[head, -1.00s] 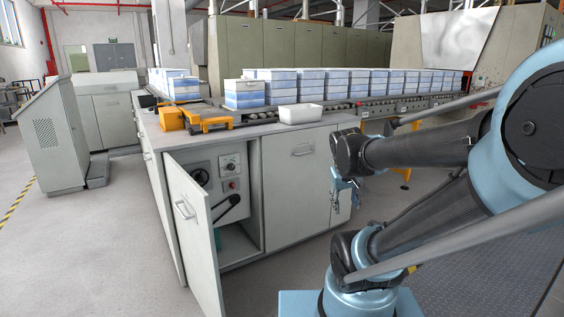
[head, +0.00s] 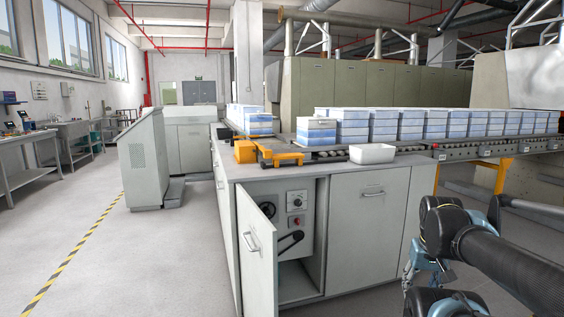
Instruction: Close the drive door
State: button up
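The drive door (head: 258,257) is a light grey cabinet door with a bar handle (head: 252,242), standing ajar at the left front of the counter cabinet. Behind it the opening shows a control panel (head: 297,203) with knobs, a red button and a black lever (head: 291,240). My gripper (head: 412,275) hangs at the lower right, in front of the cabinet's right end and well apart from the drive door. It is small and partly hidden by my arm, so I cannot tell whether its fingers are open.
A closed cabinet door (head: 367,235) stands right of the opening. The counter carries a white tray (head: 372,153) and an orange device (head: 278,153). A conveyor (head: 480,150) with stacked blue-white boxes runs behind. A grey console (head: 143,160) stands at left. Floor (head: 150,270) left of the door is clear.

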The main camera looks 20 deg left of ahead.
aim_at(258, 238)
jog(key=k, duration=1)
jog(key=u, duration=1)
jog(key=i, duration=0.45)
jog(key=u, duration=0.05)
